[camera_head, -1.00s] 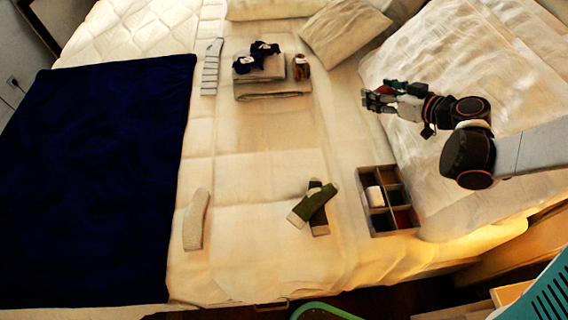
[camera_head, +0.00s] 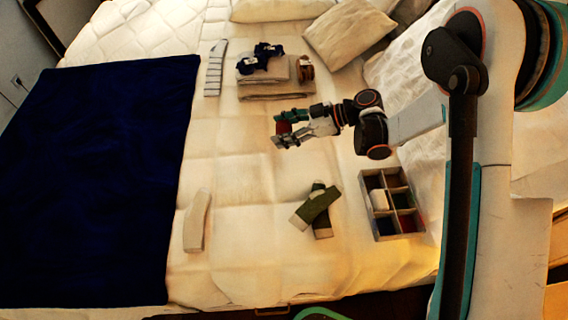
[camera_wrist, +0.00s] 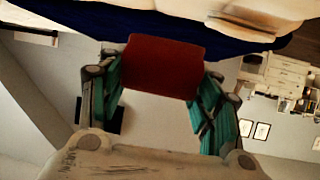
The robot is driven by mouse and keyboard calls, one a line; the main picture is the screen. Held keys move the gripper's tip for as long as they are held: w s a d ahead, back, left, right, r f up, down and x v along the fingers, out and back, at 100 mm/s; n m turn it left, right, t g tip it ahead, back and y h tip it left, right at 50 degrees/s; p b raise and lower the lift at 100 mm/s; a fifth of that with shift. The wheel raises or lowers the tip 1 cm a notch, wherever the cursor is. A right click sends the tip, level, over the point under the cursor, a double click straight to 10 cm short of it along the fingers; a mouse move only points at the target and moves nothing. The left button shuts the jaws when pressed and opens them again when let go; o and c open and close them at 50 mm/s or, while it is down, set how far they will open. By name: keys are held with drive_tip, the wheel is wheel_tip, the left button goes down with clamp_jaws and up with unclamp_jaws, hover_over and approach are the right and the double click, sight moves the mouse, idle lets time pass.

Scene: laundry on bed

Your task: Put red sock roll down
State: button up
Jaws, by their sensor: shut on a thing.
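The red sock roll (camera_wrist: 163,66) is held between the fingertips of my gripper (camera_wrist: 160,85) in the wrist view. In the head view my gripper (camera_head: 284,130) is shut on it over the middle of the bed, and the red roll (camera_head: 284,127) shows only partly between the fingers. The gripper is below the folded towels in the picture and up and left of the divided box (camera_head: 371,212). How high the roll is above the bed is hard to tell.
Folded towels (camera_head: 275,92) with dark sock rolls stand behind the gripper. A striped sock (camera_head: 214,70), a pale sock (camera_head: 196,222) and crossed green socks (camera_head: 318,212) lie on the bed. A navy blanket (camera_head: 90,180) covers the left. The middle sheet is clear.

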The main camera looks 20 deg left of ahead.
wheel_tip(320, 180, down, 15)
drive_tip(key=b, duration=0.4)
drive_tip(key=shift+b, duration=0.4)
drive_tip(key=shift+f, duration=0.15)
drive_tip(key=o, duration=1)
drive_tip(key=shift+c, duration=0.2)
drive_tip(key=shift+w+d+r, duration=0.1)
drive_tip(key=shift+d+r, duration=0.1)
drive_tip(key=shift+r, duration=0.05)
drive_tip(key=p+v, duration=0.3)
drive_tip(key=v, duration=0.8)
drive_tip(key=shift+d+r+p, duration=0.1)
drive_tip(key=shift+d+p, duration=0.15)
drive_tip(key=shift+p, duration=0.05)
drive_tip(key=shift+w, duration=0.1)
